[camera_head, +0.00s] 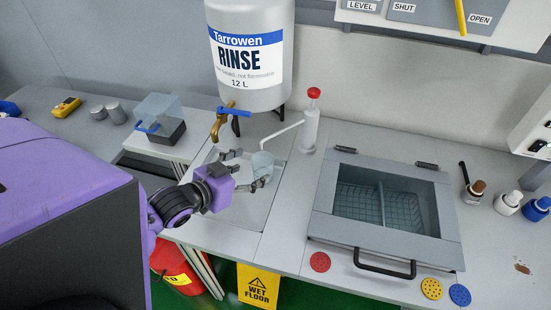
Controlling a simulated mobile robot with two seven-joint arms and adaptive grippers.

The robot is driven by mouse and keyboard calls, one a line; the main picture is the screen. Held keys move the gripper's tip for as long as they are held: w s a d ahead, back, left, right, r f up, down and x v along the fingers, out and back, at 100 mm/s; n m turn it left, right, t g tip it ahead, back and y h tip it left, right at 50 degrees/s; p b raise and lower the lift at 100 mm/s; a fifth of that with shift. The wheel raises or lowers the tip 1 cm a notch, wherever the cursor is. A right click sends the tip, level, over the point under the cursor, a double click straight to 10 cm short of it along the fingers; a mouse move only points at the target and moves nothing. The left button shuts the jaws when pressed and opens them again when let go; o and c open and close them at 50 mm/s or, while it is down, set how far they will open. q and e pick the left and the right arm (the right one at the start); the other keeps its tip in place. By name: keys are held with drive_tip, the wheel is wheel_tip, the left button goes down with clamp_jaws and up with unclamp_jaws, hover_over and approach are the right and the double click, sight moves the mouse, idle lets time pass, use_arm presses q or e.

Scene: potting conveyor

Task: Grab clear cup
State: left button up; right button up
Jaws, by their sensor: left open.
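A clear cup (262,164) stands in the shallow tray (250,210) below the brass tap of the rinse tank. My left gripper (248,170) reaches in from the left, with its purple body just left of and nearer than the cup. Its dark fingers are spread, one on the far left side of the cup and one near its lower edge. The cup appears between or just beyond the fingertips; I cannot tell whether they touch it. Part of the cup's lower side is hidden by the near finger. My right gripper is not in view.
The rinse tank (252,55) with a brass tap (222,122) hangs over the tray. A white pump bottle (310,128) with a long spout stands right of the cup. A lidded basin (385,205) is farther right. A clear-covered box (158,125) stands left.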

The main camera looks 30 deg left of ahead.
sight(269, 161)
use_arm(q)
drive_tip(key=shift+w+d+f, duration=0.1)
drive_tip(key=shift+w+f, duration=0.1)
drive_tip(key=shift+w, duration=0.35)
drive_tip(key=shift+w+f, duration=0.15)
drive_tip(key=shift+w, duration=0.2)
drive_tip(key=p+x, duration=0.1)
drive_tip(key=x, duration=0.3)
drive_tip(key=shift+w+f, duration=0.45)
drive_tip(key=shift+f, duration=0.05)
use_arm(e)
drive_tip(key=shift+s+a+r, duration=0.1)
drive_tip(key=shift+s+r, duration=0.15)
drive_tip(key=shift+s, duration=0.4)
use_arm(q)
drive_tip(key=shift+c, duration=0.5)
drive_tip(key=c, duration=1.3)
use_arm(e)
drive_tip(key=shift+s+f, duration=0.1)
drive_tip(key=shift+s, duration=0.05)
use_arm(q)
drive_tip(key=shift+r, duration=0.15)
